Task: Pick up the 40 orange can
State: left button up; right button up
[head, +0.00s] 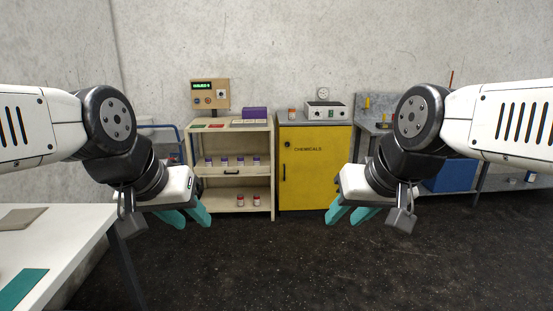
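Two small white cans with red-orange tops stand on the bottom shelf of the beige shelf unit, a left one (240,201) and a right one (256,201). Another small can (291,114) with orange on it stands on top of the yellow cabinet. Their labels are too small to read, so I cannot tell which is the 40 orange can. My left gripper (192,221) is empty, its teal fingers apart, in front of the shelf unit's left side. My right gripper (343,219) is empty, its fingers apart, in front of the yellow cabinet's right side.
The beige shelf unit (233,182) also holds several purple-marked cans on its middle shelf. The yellow chemicals cabinet (316,172) adjoins it, with a grey device (327,110) on top. A white table (62,240) is at the left. The dark floor (270,265) ahead is clear.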

aim_at(291, 111)
jog(key=i, duration=4.5)
